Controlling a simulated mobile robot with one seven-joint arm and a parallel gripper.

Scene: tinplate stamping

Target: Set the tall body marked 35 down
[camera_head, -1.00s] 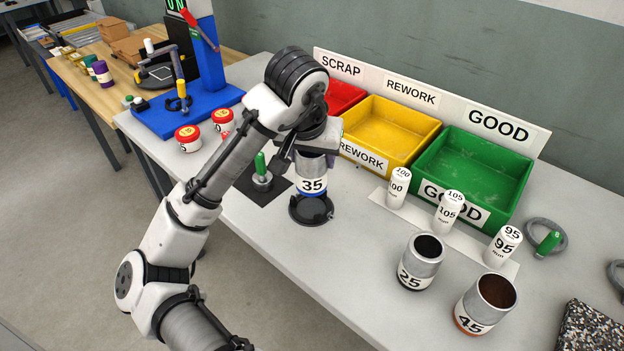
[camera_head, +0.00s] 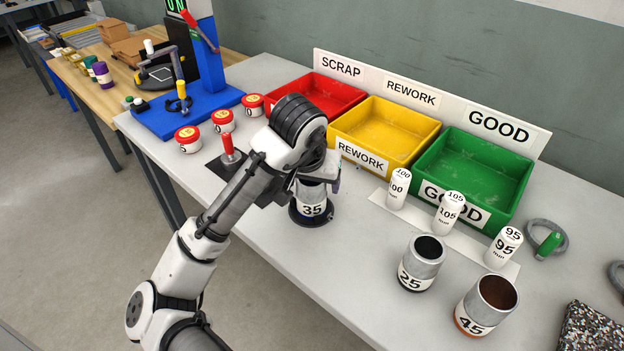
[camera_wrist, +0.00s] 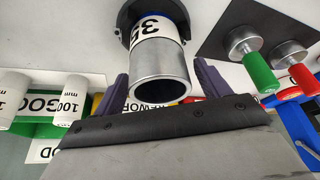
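The tall body marked 35 (camera_head: 312,208) is a grey metal cylinder with a white label and a blue band. It stands upright in the round black holder (camera_head: 298,217) on the table. In the wrist view the body (camera_wrist: 160,70) shows its open mouth towards the camera, with its lower end inside the black holder (camera_wrist: 126,18). My gripper (camera_wrist: 161,72) has its two dark purple fingers apart, one on each side of the body's mouth end, with slim gaps visible.
A dark mat with a red-handled gauge (camera_head: 230,148) and a green-handled gauge (camera_wrist: 254,62) lies close by. Bodies 25 (camera_head: 420,262) and 45 (camera_head: 486,305) and several white cylinders stand right. Red, yellow (camera_head: 432,128) and green bins line the back. The table front is clear.

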